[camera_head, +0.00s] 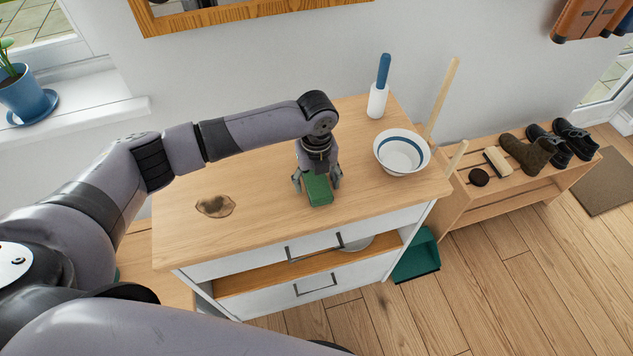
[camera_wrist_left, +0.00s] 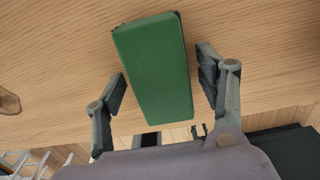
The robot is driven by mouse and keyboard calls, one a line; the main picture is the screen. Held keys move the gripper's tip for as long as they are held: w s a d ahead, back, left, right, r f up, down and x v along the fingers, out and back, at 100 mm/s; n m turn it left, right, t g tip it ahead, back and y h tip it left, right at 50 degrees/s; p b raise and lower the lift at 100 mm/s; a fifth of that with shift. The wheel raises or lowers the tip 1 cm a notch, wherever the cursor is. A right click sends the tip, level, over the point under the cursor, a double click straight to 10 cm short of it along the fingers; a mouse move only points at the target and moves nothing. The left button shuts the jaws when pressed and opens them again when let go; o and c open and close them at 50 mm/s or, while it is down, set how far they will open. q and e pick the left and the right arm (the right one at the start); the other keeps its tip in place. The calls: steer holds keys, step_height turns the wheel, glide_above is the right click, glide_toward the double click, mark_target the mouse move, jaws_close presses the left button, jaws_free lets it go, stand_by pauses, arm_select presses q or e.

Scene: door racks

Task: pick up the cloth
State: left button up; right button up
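A green, flat rectangular piece (camera_head: 319,191) lies on the wooden top of the white cabinet (camera_head: 255,215). It looks like a stiff pad with a dark edge; I cannot tell whether it is the folded cloth, and no other cloth shows. My left gripper (camera_head: 317,182) points down over it, open, with one finger on each side. In the left wrist view the green piece (camera_wrist_left: 158,68) lies between the spread fingers (camera_wrist_left: 162,88), with gaps on both sides. My right gripper is not in view.
A brown smudge (camera_head: 215,206) marks the cabinet top at left. A white bowl with a blue band (camera_head: 401,153) and a blue-handled white roller (camera_head: 378,97) stand at right. A shoe bench (camera_head: 475,198) stands further right.

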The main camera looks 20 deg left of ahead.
mark_target(317, 180)
arm_select(q)
steer(key=c, duration=1)
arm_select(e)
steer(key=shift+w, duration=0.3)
arm_select(q)
steer(key=shift+r, duration=0.1)
step_height(317, 180, up, 20)
steer(key=b, duration=0.3)
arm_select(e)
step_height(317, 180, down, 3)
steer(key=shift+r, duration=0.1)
